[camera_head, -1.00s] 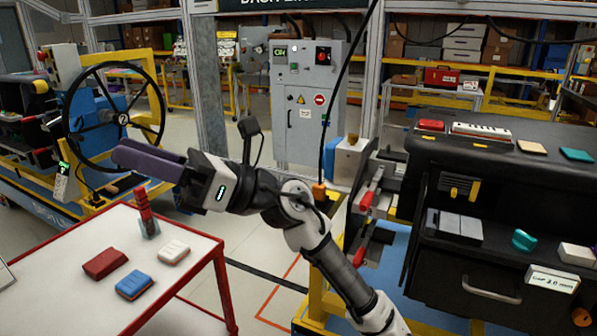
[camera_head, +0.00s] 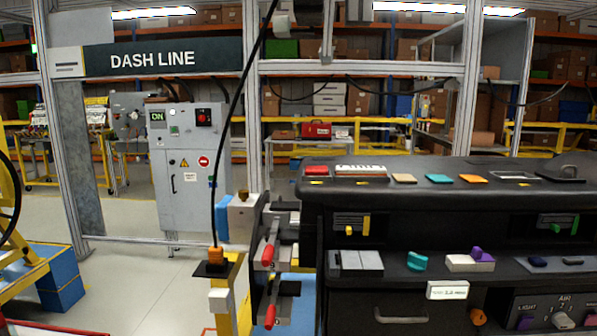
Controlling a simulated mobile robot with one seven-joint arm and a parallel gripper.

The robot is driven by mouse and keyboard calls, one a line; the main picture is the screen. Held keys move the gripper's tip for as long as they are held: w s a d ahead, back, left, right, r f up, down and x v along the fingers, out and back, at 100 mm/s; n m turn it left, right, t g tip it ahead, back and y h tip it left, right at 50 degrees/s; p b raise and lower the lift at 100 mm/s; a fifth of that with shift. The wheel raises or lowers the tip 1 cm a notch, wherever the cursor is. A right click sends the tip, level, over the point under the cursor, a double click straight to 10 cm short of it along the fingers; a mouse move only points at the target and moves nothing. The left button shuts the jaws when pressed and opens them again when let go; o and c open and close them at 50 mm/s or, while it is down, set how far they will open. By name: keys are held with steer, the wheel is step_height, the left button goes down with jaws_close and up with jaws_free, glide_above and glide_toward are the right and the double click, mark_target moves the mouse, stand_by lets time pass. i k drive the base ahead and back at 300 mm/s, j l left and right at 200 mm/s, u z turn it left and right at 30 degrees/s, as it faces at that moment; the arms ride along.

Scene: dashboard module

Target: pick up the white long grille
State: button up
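The white long grille (camera_head: 361,171) lies on top of the black dashboard (camera_head: 455,163), near its far left end. It is a narrow white strip with dark slots, seen small and at a low angle. A red piece (camera_head: 316,171) lies just left of it, and a tan piece (camera_head: 404,178) lies to its right. My gripper is not in this view.
Teal (camera_head: 439,178) and orange (camera_head: 473,178) pieces lie further right on the dashboard top. The lower ledge holds a grey block (camera_head: 357,262), a teal knob (camera_head: 417,261) and a white block (camera_head: 470,263). Red-handled clamps (camera_head: 268,255) stand left of the dashboard.

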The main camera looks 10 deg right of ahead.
mark_target(341, 170)
steer(key=i+l+u, duration=0.1)
steer(key=l+u, duration=0.25)
steer(key=u, duration=0.15)
steer(key=l+u, duration=0.7)
steer(key=l, duration=0.2)
steer(key=k+l+u, duration=0.2)
steer(key=l, duration=0.25)
steer(key=k+l+u, duration=0.1)
steer(key=l, duration=0.4)
steer(key=k+l, duration=0.1)
steer(key=l, duration=0.4)
steer(key=i+u, duration=0.05)
